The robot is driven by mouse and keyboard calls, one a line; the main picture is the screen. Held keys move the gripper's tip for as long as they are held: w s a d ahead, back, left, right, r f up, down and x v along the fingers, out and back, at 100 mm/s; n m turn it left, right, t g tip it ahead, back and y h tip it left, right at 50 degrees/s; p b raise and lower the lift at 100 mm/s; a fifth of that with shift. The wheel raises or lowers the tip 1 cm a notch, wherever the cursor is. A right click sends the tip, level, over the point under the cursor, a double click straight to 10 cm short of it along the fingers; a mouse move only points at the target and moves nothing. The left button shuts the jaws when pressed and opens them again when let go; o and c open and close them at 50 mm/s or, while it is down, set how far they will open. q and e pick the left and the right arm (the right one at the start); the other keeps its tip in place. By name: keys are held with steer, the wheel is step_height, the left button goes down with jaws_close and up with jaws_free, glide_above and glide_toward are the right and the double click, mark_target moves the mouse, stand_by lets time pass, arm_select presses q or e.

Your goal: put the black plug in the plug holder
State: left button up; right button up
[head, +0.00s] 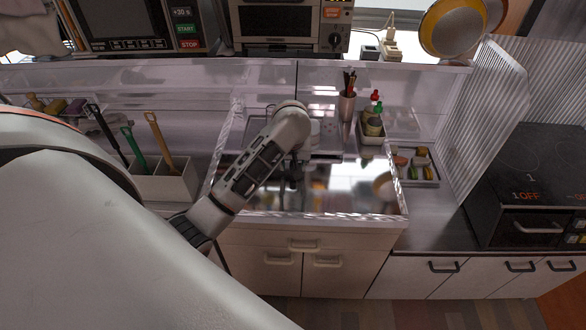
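My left arm reaches in from the left, and my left gripper (291,182) points down over the shiny counter inset in the middle. The gripper is small and dark, and I cannot tell whether it is open or shut or whether it holds anything. I cannot make out the black plug for certain. On the back ledge, a pale upright fixture (391,47) stands beside a small dark-topped block (370,52); I cannot tell whether either is the plug holder. My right gripper is out of view.
A white bin with long-handled utensils (168,182) stands at left. A utensil cup (346,107), a bottle caddy (371,128) and a small tray (415,167) stand right of the arm. A ribbed panel (488,100) and a black stove (530,185) are at right.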

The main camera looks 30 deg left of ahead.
arm_select(q)
jaws_close()
steer(key=shift+w+r, duration=0.15)
steer(key=shift+r, duration=0.05)
stand_by(0.3)
